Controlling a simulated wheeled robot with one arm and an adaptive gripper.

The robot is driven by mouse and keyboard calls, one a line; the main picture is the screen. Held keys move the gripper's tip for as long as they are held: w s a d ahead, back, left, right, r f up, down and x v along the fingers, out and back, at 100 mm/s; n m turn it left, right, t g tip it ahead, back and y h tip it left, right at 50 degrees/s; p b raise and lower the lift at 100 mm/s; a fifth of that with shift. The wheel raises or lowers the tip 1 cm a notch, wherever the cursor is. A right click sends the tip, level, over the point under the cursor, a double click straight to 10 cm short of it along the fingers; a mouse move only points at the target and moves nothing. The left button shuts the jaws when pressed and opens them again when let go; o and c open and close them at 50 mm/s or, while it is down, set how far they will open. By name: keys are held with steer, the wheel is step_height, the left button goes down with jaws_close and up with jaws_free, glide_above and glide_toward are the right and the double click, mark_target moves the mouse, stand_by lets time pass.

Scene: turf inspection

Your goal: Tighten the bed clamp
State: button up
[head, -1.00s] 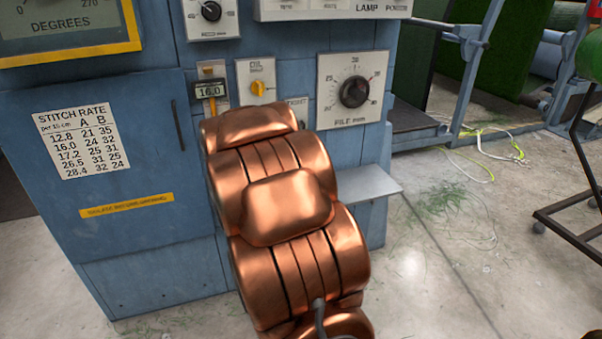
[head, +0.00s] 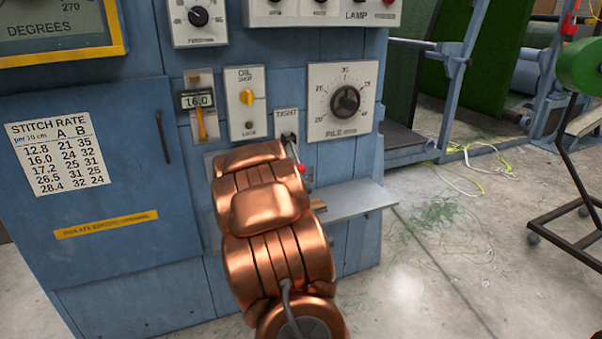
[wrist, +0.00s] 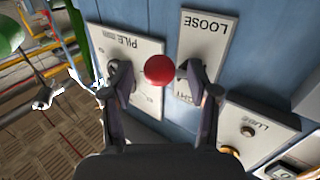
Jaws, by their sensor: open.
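The bed clamp is a lever with a red ball knob (head: 301,170) in front of a narrow plate marked TIGHT (head: 287,114) at its top. My copper arm hides most of that plate in the head view. In the wrist view, turned over, the red knob (wrist: 158,70) lies between the fingertips of my gripper (wrist: 155,78), which stand apart on both sides of it. I cannot tell whether either finger touches it. The plate's LOOSE end (wrist: 206,25) shows beyond. In the head view my gripper is hidden behind my arm.
A pile dial (head: 346,101) sits right of the clamp, and an oil panel (head: 246,103) and a yellow-handled slider (head: 200,125) sit left. A grey shelf (head: 350,200) juts out below. A wheeled stand (head: 572,225) is at the right on open floor.

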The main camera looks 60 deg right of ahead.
steer(key=shift+x, duration=0.95)
jaws_close()
